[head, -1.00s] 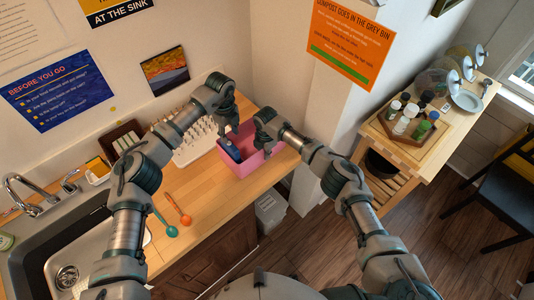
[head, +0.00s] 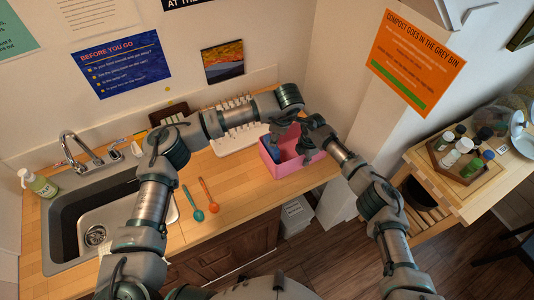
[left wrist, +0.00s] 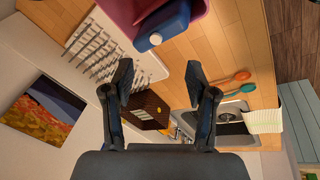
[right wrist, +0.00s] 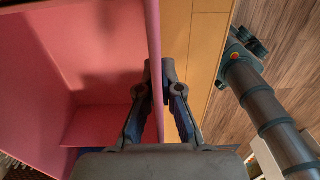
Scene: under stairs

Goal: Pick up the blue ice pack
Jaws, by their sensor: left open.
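The blue ice pack (head: 268,154) stands in the left end of the pink bin (head: 288,178) on the wooden counter. In the left wrist view the ice pack (left wrist: 170,22) shows a pale cap and lies beyond the fingertips, apart from them. My left gripper (left wrist: 158,78) is open and empty; in the head view it is over the back of the bin, partly hidden by its own arm. My right gripper (right wrist: 160,72) has its fingers on both sides of the bin's wall (right wrist: 154,40) and is closed on it. In the head view it is at the bin's right end.
A teal spoon (head: 197,214) and an orange spoon (head: 212,206) lie on the counter, left of the bin. The sink (head: 95,215) is at the left. A wooden cart (head: 440,190) stands at the right.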

